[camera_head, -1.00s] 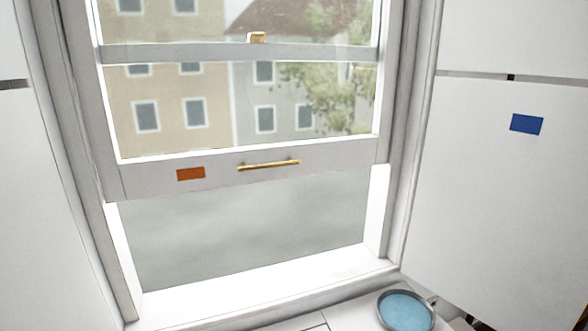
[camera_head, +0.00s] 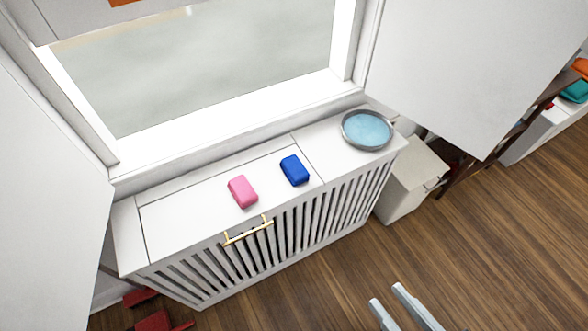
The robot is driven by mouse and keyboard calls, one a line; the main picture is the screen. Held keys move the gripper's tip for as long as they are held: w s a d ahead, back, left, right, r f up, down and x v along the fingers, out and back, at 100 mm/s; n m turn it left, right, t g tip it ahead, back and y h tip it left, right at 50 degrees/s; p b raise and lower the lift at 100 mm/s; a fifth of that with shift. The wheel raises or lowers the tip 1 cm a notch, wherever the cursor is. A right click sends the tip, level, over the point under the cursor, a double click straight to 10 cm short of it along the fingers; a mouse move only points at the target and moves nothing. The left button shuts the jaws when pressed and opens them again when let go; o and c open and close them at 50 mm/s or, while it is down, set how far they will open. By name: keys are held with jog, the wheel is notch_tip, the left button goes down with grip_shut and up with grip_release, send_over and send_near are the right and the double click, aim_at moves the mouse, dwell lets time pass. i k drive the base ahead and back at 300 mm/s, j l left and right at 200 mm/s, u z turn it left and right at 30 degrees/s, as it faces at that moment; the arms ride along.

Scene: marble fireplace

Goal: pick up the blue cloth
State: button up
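A small blue block-like thing with rounded edges, which I take for the blue cloth (camera_head: 294,170), lies on top of a white slatted cabinet (camera_head: 210,188) under the window. A similar pink one (camera_head: 243,191) lies to its left, apart from it. My gripper (camera_head: 387,295) shows at the bottom edge as two pale grey fingers over the wooden floor. The fingers are apart with nothing between them. The gripper is well below and to the right of the blue cloth in the picture, not touching it. The rest of the arm is out of view.
A round grey dish with a light blue inside (camera_head: 367,129) stands at the cabinet's right end. A brass handle (camera_head: 248,232) sticks out at the cabinet's front. White panels (camera_head: 470,65) flank the window. A pale bin (camera_head: 410,180) stands right of the cabinet.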

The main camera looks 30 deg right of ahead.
aim_at(294, 169)
jog(key=i+l+u, duration=0.1)
jog(key=i+l, duration=0.35)
jog(key=l, duration=0.3)
jog(key=i+l+u, duration=0.15)
jog(key=l, duration=0.25)
jog(key=i+l, duration=0.25)
jog(key=l, duration=0.15)
jog(key=u, duration=1.4)
